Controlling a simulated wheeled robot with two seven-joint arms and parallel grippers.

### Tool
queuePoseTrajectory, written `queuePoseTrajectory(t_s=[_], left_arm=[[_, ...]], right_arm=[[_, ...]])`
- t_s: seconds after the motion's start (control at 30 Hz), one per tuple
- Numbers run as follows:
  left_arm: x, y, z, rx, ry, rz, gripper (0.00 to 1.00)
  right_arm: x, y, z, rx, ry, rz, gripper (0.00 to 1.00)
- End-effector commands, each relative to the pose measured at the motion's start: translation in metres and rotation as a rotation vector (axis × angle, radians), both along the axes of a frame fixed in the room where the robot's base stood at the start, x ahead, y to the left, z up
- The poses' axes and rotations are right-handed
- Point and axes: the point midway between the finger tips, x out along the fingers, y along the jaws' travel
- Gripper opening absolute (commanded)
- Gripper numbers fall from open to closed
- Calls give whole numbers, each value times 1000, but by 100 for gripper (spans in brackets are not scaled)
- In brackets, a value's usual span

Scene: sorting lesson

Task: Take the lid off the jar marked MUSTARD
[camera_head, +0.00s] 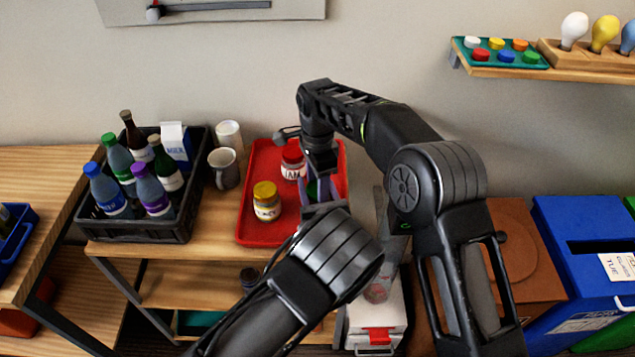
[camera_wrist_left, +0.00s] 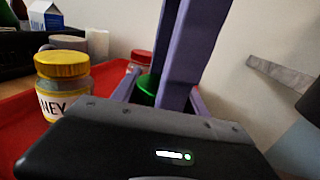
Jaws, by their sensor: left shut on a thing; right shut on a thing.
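A green-lidded jar stands on the red tray (camera_head: 258,230). Only a bit of its green lid (camera_head: 312,189) shows between purple fingers; it also shows in the left wrist view (camera_wrist_left: 148,88). The jar's body and label are hidden, so I cannot read its name. My right gripper (camera_head: 319,186) reaches down from above, its fingers shut at the green lid. My left gripper (camera_wrist_left: 160,100) comes in low from the front, its fingers shut at the jar's level, its grip mostly hidden. A yellow-lidded HONEY jar (camera_head: 267,202) and a red-lidded JAM jar (camera_head: 293,164) stand close by.
A dark crate (camera_head: 140,229) of bottles and a milk carton (camera_head: 177,143) stands left of the tray. Blue bin (camera_head: 580,260) at right; wall shelf (camera_head: 540,72) above. My arms cover the tray's right front.

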Motion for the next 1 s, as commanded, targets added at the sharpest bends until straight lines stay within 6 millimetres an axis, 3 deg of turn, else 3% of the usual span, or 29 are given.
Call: queuePoseTrajectory(t_s=[0.03, 0.43, 0.47, 0.7, 1.0], left_arm=[[-2, 1, -8, 1, 18, -1, 0], [-2, 1, -8, 1, 18, 0, 0], [-2, 1, -8, 1, 18, 0, 0], [-2, 1, -8, 1, 18, 0, 0], [-2, 1, -8, 1, 18, 0, 0]], right_arm=[[-1, 0, -1, -1, 2, 0, 35], [-1, 0, -1, -2, 4, 0, 2], [-1, 0, -1, -2, 4, 0, 53], [-1, 0, -1, -1, 2, 0, 72], [0, 0, 3, 0, 1, 0, 72]])
